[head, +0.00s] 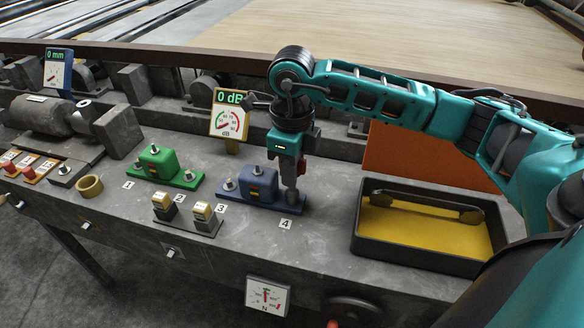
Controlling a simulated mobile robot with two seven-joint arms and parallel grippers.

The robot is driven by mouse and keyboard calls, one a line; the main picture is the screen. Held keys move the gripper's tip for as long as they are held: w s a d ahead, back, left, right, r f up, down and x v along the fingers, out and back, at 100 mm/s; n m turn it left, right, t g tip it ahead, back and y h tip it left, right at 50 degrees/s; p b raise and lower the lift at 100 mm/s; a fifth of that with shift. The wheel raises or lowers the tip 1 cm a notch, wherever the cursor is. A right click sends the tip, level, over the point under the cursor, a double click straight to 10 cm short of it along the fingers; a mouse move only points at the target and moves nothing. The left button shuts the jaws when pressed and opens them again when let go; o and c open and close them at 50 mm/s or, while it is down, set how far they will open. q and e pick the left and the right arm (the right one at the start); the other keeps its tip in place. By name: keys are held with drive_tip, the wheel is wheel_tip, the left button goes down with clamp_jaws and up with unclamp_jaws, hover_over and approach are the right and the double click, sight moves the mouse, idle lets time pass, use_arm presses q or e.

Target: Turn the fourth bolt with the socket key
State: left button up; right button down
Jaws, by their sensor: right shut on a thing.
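My right gripper (289,168) points straight down over the right end of the blue mount (254,190). It is shut on the socket key (291,195), of which a short grey upright part shows below the jaws. The key's lower end is at the mount's right foot, by the label 4 (285,224). The fourth bolt is hidden under the key, so I cannot tell how far it is seated. A bolt (229,184) shows at the mount's left foot. The green mount (160,165) stands to the left, with bolts by its feet. My left gripper is out of view.
A black tray (365,240) with a yellow lining and a dark bar tool (425,208) stands at right. Two small yellow-topped blocks (203,214) stand in front of the mounts. A dial reading 0 dB (229,120) stands behind. A brass ring (89,187) lies at left.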

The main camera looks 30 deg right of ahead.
drive_tip(key=shift+n, duration=0.4)
drive_tip(key=shift+r, duration=0.25)
idle(0.4)
drive_tip(key=shift+r+p, duration=0.4)
drive_tip(key=shift+r, duration=0.15)
idle(0.5)
drive_tip(key=shift+r, duration=0.2)
idle(0.6)
drive_tip(key=shift+r+p, duration=0.3)
drive_tip(key=shift+r, duration=0.1)
wheel_tip(320, 180, up, 5)
drive_tip(key=p, duration=0.3)
drive_tip(key=shift+p, duration=0.35)
idle(0.5)
